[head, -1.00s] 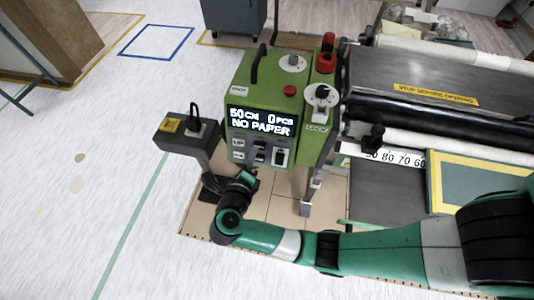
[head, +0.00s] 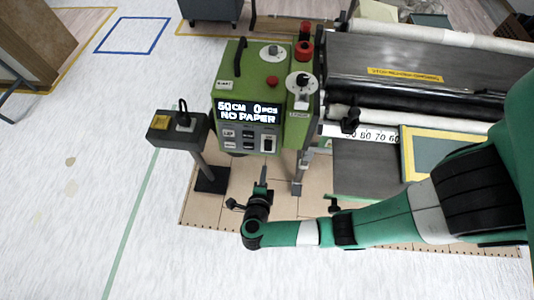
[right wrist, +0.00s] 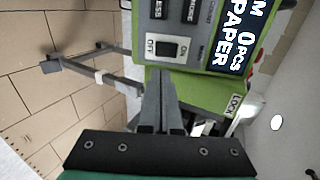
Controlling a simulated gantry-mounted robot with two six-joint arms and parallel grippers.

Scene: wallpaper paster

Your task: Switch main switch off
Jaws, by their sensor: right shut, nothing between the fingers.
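The green control box (head: 232,85) stands left of the pasting machine, with its display lit, reading "50CM 0PCS NO PAPER". The main switch (head: 268,145) is a black rocker on a pale plate at the lower right of the box's front. It also shows in the right wrist view (right wrist: 166,48), marked ON and OFF. My right gripper (head: 263,168) is shut and empty, just below the box's front, fingers pointing up at it. In the right wrist view its fingertips (right wrist: 157,75) lie just below the switch; I cannot tell whether they touch the box. My left gripper is out of view.
A grey pedestal (head: 178,128) with a yellow-topped box stands left of the control box. Metal machine legs (head: 298,172) are close to the right of my gripper. A red button (head: 271,80) and knobs sit on the box. Open white floor lies left.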

